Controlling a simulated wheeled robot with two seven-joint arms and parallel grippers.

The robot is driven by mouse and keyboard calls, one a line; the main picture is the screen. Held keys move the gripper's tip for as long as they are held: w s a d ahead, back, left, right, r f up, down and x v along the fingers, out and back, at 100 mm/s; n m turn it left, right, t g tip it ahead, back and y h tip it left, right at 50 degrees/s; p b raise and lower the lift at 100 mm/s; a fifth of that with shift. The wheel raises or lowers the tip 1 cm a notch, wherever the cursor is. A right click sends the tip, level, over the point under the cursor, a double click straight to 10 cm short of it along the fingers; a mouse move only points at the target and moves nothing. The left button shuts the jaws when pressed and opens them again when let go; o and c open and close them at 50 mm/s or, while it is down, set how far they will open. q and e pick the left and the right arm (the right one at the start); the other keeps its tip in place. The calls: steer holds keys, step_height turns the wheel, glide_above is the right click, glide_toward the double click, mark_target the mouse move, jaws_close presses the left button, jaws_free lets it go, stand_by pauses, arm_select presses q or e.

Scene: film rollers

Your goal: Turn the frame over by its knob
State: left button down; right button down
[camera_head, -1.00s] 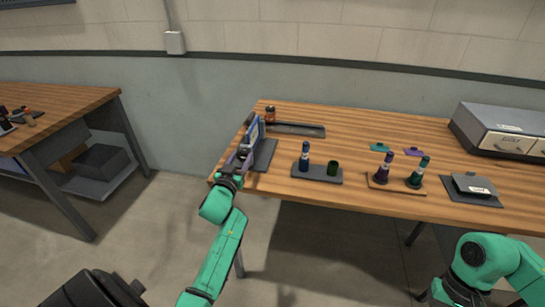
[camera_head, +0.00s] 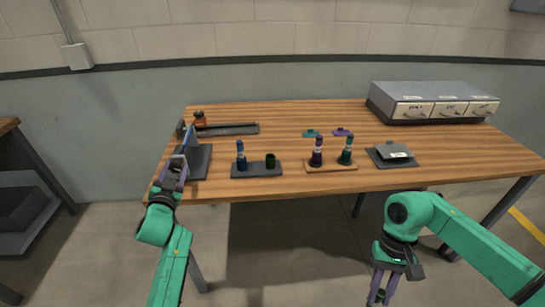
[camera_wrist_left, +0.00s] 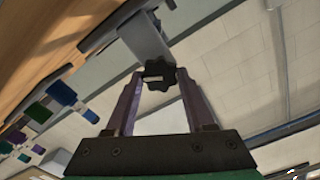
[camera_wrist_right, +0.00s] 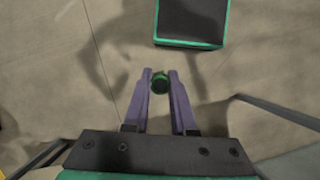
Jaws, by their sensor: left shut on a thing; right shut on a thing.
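The frame (camera_head: 190,139), a panel with a bluish face, stands upright on a dark base (camera_head: 201,163) at the table's left end. My left gripper (camera_head: 178,163) is at its near side. In the left wrist view the black lobed knob (camera_wrist_left: 157,74) sits between the fingertips, and the left gripper (camera_wrist_left: 158,80) is shut on it. The grey frame support (camera_wrist_left: 146,38) shows beyond the knob. My right gripper (camera_head: 381,295) hangs in front of the table, pointing down. It is shut on a small round dark thing with a green rim (camera_wrist_right: 160,83), seen end-on.
A wooden stand (camera_head: 331,168) holds purple and green rollers. A grey plate (camera_head: 393,151), a long dark tray (camera_head: 230,129) and a drawer box (camera_head: 435,101) are also on the table.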

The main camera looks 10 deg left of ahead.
arm_select(q)
steer(key=m, duration=0.2)
steer(key=m+b, duration=0.1)
steer(key=m, duration=0.3)
steer(key=shift+d+f, duration=0.1)
steer(key=shift+f, duration=0.15)
arm_select(e)
steer(key=shift+f, duration=0.85)
arm_select(q)
steer(key=m+b, duration=0.1)
steer(key=m, duration=0.5)
steer(key=shift+b, duration=0.4)
arm_select(e)
steer(key=shift+f, duration=0.6)
arm_select(q)
steer(key=shift+m, duration=0.3)
steer(key=shift+c, duration=1.3)
jaws_free()
arm_select(e)
steer(key=shift+f+b, duration=0.65)
arm_select(q)
steer(key=v, duration=1.2)
